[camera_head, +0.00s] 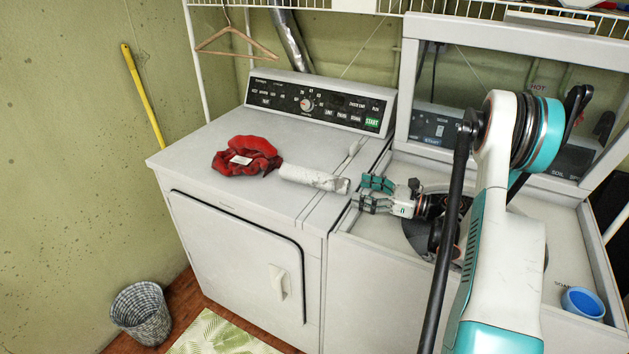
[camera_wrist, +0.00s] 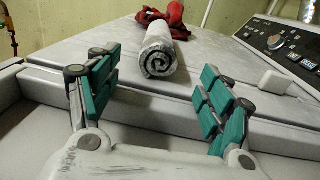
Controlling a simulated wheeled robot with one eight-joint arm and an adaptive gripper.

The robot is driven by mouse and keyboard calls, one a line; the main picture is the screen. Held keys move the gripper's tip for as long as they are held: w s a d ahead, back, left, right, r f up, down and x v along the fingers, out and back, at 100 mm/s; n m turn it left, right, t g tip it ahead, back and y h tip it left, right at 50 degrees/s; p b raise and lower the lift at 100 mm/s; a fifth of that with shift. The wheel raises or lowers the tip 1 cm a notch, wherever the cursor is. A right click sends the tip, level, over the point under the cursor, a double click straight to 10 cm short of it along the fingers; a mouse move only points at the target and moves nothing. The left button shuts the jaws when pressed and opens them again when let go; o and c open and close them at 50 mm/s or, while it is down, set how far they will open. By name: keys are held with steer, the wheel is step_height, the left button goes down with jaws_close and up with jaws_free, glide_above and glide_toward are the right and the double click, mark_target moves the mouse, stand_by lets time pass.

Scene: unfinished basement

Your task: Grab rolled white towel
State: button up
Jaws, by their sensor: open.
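The rolled white towel (camera_head: 311,178) lies on top of the dryer (camera_head: 215,150), near its right edge. In the wrist view the towel (camera_wrist: 157,47) shows its spiral end facing me, ahead of and between my fingers. My gripper (camera_head: 372,192) is just right of the towel's near end, over the edge between the two machines. In the wrist view my gripper (camera_wrist: 160,85) has its teal-padded fingers wide apart with nothing between them. A gap shows between the fingertips and the towel.
A crumpled red cloth (camera_head: 246,156) lies at the towel's far end; it also shows in the wrist view (camera_wrist: 172,14). The open washer (camera_head: 350,250) is under my arm. A blue cup (camera_head: 583,302) sits at right. The dryer's control panel (camera_head: 320,103) stands behind the towel.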

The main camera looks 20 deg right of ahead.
mark_target(348, 186)
steer(key=shift+b+x, duration=0.8)
steer(key=shift+x, duration=3.05)
steer(key=c, duration=1.3)
